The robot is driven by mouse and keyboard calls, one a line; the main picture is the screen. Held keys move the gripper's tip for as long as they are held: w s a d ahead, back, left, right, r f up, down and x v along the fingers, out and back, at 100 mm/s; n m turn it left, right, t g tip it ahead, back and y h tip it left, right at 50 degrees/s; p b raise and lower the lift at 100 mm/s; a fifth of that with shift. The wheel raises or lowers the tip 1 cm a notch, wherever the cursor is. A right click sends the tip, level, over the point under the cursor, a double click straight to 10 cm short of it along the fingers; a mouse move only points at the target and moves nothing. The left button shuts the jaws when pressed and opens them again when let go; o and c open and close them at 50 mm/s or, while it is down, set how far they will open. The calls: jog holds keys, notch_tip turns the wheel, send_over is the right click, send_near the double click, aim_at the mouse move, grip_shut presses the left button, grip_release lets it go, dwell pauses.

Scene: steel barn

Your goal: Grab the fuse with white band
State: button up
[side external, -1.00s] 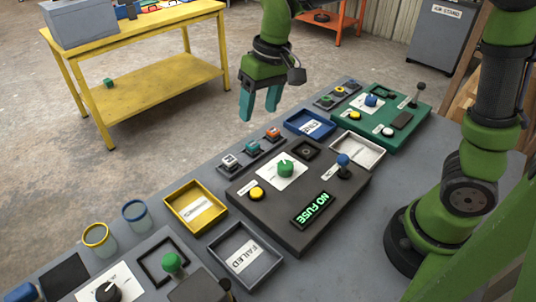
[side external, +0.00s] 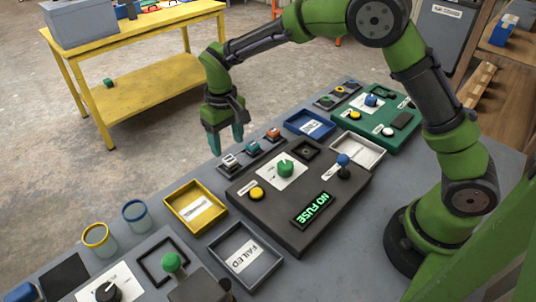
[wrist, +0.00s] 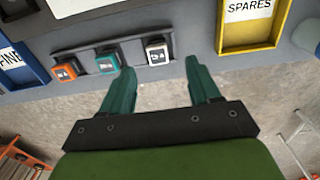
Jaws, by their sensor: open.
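A dark rack (side external: 241,164) at the far edge of the bench holds three fuses in a row. The white one (side external: 231,160) is at the near left end, the teal one (side external: 252,147) in the middle, the orange one (side external: 273,134) at the other end. In the wrist view the white fuse (wrist: 157,54) lies just beyond and between the fingertips, with the teal (wrist: 108,64) and orange (wrist: 65,74) fuses to its left. My gripper (side external: 226,141) is open and empty, fingers pointing down, above and close to the white fuse, apparently apart from it.
A dark panel reading NO FUSE (side external: 313,208) stands beside the rack. A yellow tray (side external: 174,197), labelled SPARES in the wrist view (wrist: 223,30), a blue tray (side external: 290,122) and a grey FAILED tray (side external: 218,257) are nearby. Bare floor lies beyond the bench edge.

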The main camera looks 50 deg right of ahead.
aim_at(230, 159)
jog(key=shift+w+d+f, duration=0.1)
jog(key=shift+w+f, duration=0.05)
jog(key=shift+f, duration=1.6)
jog(key=shift+w+d+f, duration=0.1)
jog(key=shift+f, duration=1.65)
jog(key=c, duration=1.1)
